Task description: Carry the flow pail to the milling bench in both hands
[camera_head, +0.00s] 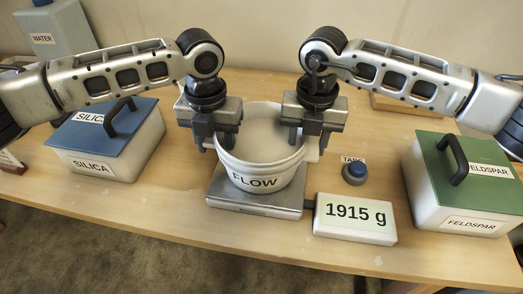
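The flow pail (262,176) is a white round tub labelled FLOW. It stands upright on a flat metal scale plate (248,204) on the wooden bench. My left gripper (214,140) points down at the pail's left rim, one finger outside and one inside, with a gap between them. My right gripper (306,138) sits likewise astride the right rim, its fingers apart. The pail's contents look pale; the grippers hide parts of the rim. I cannot make out a milling bench.
A blue-lidded SILICA box (110,140) stands left and a green-lidded FELDSPAR box (465,190) right. A WATER container (55,35) is at back left. The wooden bench (180,215) is clear at front left.

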